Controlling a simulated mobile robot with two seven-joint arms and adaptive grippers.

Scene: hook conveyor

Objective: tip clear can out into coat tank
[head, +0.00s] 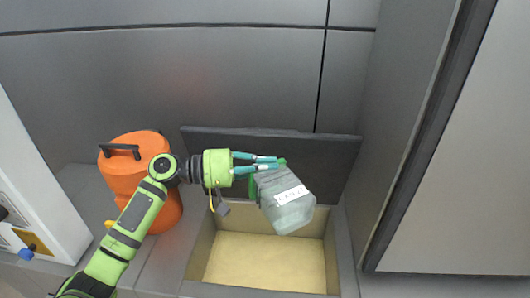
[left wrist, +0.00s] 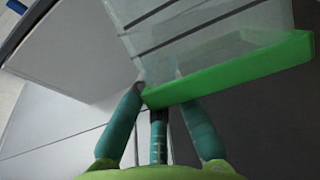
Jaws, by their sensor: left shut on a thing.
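The clear can (head: 289,204) is a translucent grey container with a white label and a green part at its upper end. My left gripper (head: 280,164) is shut on it near that green part and holds it tilted, its body slanting down to the right. The can is over the open tank (head: 204,254), a bin with tan inner walls and a flat yellowish bottom or fill. In the left wrist view, the left fingers (left wrist: 165,90) meet the can's green edge (left wrist: 230,72), with its clear wall (left wrist: 200,30) beyond. My right gripper is not in view.
A dark raised lid (head: 330,165) stands behind the tank. An orange container (head: 130,172) with a dark handle stands left of it, behind my left arm. A white cabinet (head: 38,185) is at the far left, and a tall grey panel (head: 450,170) closes the right side.

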